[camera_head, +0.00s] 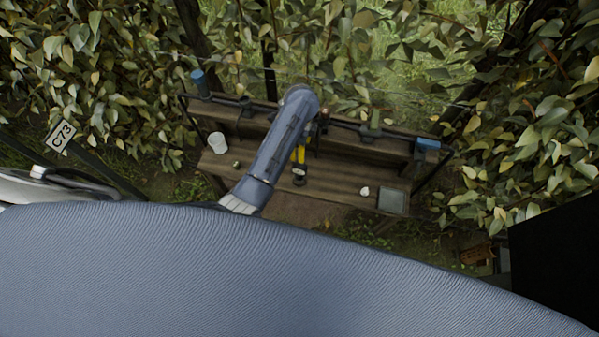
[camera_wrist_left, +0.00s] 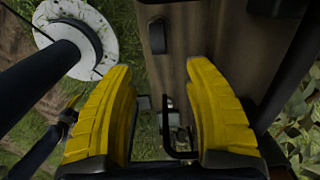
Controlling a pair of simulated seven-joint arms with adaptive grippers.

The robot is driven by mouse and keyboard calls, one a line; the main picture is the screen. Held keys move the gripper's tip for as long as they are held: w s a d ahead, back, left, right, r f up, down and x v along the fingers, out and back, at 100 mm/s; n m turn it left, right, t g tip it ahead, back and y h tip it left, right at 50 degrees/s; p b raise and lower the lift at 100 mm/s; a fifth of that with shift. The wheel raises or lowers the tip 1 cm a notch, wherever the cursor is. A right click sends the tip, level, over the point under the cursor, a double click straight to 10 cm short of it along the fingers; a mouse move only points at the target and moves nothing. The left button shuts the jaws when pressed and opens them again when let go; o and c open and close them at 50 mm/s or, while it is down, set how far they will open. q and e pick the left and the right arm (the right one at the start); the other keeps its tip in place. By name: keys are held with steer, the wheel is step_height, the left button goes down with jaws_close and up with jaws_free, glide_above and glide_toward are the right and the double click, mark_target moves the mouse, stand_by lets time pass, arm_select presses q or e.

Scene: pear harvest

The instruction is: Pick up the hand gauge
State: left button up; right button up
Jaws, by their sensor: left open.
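My left arm reaches over a wooden two-level bench (camera_head: 335,181) in the head view. Its yellow-fingered gripper (camera_head: 299,154) points down beside the upper shelf. In the left wrist view the two yellow fingers (camera_wrist_left: 165,110) stand wide apart with nothing held between them. A thin black bent frame (camera_wrist_left: 166,130) with a small metal piece shows beyond the gap. A small dark and pale round item (camera_head: 300,176) lies just below the fingertips in the head view. I cannot tell whether either is the hand gauge. My right gripper is not in view.
A white cup (camera_head: 217,142) and a small greenish item (camera_head: 236,164) are at the bench's left. A small white item (camera_head: 365,191) and a grey tray (camera_head: 392,201) are at its right. A rail with blue-ended fittings (camera_head: 427,144) runs along the back. Foliage surrounds the bench.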

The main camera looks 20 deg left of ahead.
mark_target(300, 164)
arm_select(q)
step_height(300, 164, down, 11)
steer(key=shift+a+r, duration=0.1)
steer(key=shift+r, duration=0.05)
steer(key=shift+s+f, duration=0.15)
steer(key=shift+f, duration=2.5)
steer(key=shift+c, duration=0.4)
jaws_close()
